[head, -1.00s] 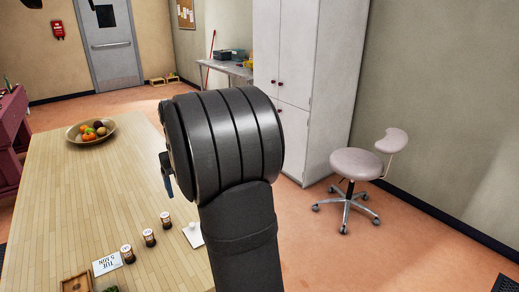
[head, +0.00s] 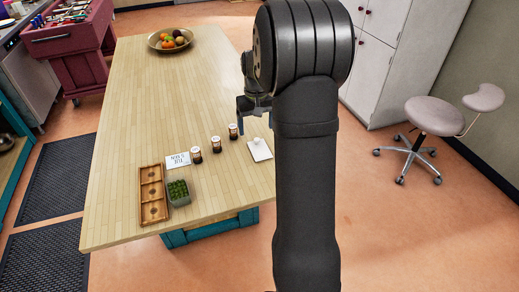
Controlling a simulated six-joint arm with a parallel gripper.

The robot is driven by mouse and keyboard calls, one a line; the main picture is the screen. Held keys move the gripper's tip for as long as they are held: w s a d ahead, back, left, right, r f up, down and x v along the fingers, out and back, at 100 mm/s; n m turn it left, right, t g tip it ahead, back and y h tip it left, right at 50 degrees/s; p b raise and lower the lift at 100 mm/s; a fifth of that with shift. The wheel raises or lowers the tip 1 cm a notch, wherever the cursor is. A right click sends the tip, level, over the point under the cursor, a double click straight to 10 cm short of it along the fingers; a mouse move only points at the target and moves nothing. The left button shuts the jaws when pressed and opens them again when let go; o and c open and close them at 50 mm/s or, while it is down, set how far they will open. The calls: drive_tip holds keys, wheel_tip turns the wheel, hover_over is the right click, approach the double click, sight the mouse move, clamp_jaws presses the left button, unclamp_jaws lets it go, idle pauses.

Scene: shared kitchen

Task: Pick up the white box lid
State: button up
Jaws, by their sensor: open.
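The white box lid (head: 259,152) is a flat white square with a small knob on top. It lies on the wooden table (head: 130,110) near its right edge, beside my arm. My gripper (head: 254,115) is open, with bluish fingers pointing down. In the picture it is just above and behind the lid, apart from it. The arm link hides part of the gripper, and its exact height above the table is hard to tell.
Three dark jars with white lids (head: 215,144) stand in a row left of the lid, near a printed card (head: 178,159). A fruit bowl (head: 170,40) stands far back.

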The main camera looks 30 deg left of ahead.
sight(260, 148)
drive_tip(key=shift+w+f, duration=0.1)
drive_tip(key=shift+f, duration=3.05)
drive_tip(key=shift+c, duration=0.4)
drive_tip(key=c, duration=1)
